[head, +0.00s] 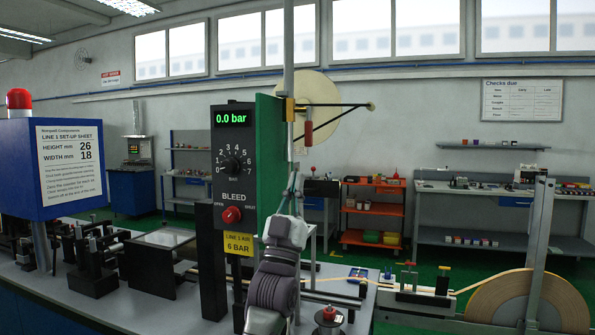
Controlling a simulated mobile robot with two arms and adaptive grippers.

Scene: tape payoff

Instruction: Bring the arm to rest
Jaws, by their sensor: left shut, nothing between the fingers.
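My left gripper (294,180) is at the centre, on my grey and white arm that rises from the bottom edge. Its narrow fingers point up, shut and empty. They are just right of the green panel's lower part and touch nothing that I can make out. A black control panel (233,150) reads 0.0 bar, with a dial and a red bleed knob (232,215). Above my gripper, thin black rods (340,106) reach right from a yellow block to a small knob, in front of a pale disc (322,88). My right gripper is out of view.
A large tape reel (530,302) stands at lower right, its tape running left along a rail. A blue set-up sheet box (68,168) with a red lamp stands left. Black fixtures (95,262) crowd the bench. A small red-topped part (328,316) is right of my arm.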

